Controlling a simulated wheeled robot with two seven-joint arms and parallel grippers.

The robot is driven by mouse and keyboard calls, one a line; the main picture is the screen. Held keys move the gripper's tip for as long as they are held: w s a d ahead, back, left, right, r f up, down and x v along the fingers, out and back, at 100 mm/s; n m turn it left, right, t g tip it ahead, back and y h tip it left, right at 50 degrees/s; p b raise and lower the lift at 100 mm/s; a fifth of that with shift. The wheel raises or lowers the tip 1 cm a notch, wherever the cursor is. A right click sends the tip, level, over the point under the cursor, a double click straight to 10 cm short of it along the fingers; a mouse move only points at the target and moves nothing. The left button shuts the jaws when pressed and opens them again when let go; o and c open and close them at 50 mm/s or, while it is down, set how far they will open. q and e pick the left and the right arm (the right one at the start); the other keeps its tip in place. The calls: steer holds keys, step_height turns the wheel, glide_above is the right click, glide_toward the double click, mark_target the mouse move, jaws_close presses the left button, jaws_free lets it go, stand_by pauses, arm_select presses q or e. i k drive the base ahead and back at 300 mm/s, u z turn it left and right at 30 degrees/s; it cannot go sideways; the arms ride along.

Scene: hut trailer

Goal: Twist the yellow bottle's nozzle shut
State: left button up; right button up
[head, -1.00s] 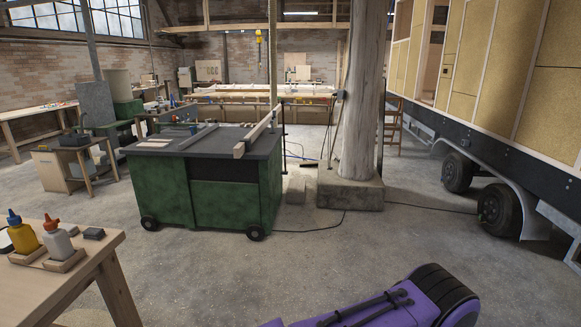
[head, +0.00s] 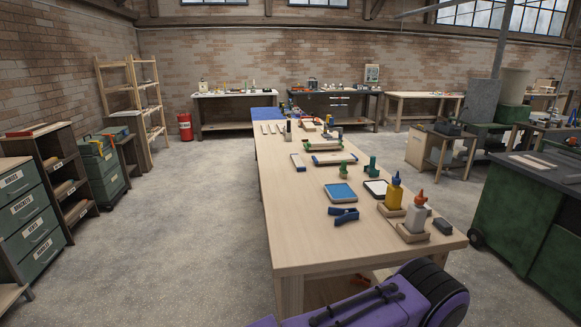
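The yellow bottle (head: 394,194) stands upright in a wooden holder near the right edge of the long wooden table (head: 290,240). It has a blue nozzle (head: 396,177); whether the nozzle is open or shut is too small to tell. A white bottle (head: 415,216) with an orange nozzle stands upright in a holder just in front of it and to the right. Neither of my grippers shows in the head view. A purple and black arm part of mine shows at the bottom, in front of the table's near end.
On the table lie a blue clamp (head: 343,214), a blue pad (head: 340,193) and a dark block (head: 442,226). A green cart (head: 515,215) stands to the right, drawer cabinets (head: 30,215) to the left. The floor (head: 190,230) left of the table is open.

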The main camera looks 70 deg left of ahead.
mark_target(397, 180)
steer(key=u, duration=2)
